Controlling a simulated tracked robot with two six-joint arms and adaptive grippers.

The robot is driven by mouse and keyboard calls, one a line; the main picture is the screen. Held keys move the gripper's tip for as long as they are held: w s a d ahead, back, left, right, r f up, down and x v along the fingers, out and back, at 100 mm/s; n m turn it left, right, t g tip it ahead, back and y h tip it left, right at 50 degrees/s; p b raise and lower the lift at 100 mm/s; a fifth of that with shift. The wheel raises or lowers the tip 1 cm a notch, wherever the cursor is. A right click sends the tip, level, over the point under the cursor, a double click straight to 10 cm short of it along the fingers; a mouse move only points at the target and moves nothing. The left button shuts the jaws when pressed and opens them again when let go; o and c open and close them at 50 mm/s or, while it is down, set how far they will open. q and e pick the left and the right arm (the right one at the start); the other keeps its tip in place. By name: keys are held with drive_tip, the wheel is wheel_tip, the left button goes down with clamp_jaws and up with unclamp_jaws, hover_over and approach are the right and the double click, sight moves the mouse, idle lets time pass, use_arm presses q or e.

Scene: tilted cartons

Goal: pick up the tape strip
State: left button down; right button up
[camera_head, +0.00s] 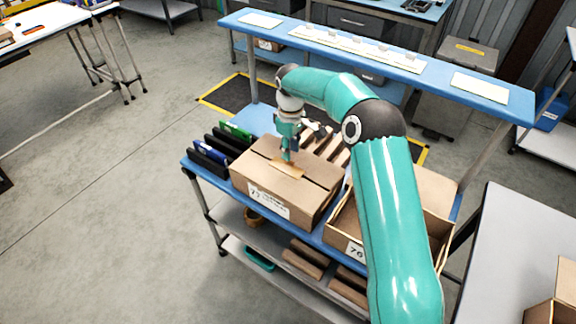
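The tape strip (290,171) shows as a lighter tan patch on top of the closed carton (262,181), near the middle of its lid. My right gripper (287,158) points down at the strip, with its fingertips at or just above it. The fingers are small and partly merge with the strip, so I cannot tell whether they are open or shut on it. My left gripper is not in view.
The carton stands on a blue bench (202,171). Dark and green binders (208,153) stand to its left. An open carton (342,225) is to its right, partly hidden by my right arm. A raised blue shelf (400,62) runs behind.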

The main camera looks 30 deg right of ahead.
sight(291, 161)
drive_tip(key=f, duration=0.1)
drive_tip(key=f+p, duration=0.1)
drive_tip(key=f, duration=0.1)
drive_tip(key=shift+d+f+p, duration=0.25)
drive_tip(key=shift+f+p, duration=0.05)
drive_tip(key=shift+w+f, duration=0.1)
drive_tip(key=shift+f, duration=0.35)
clamp_jaws()
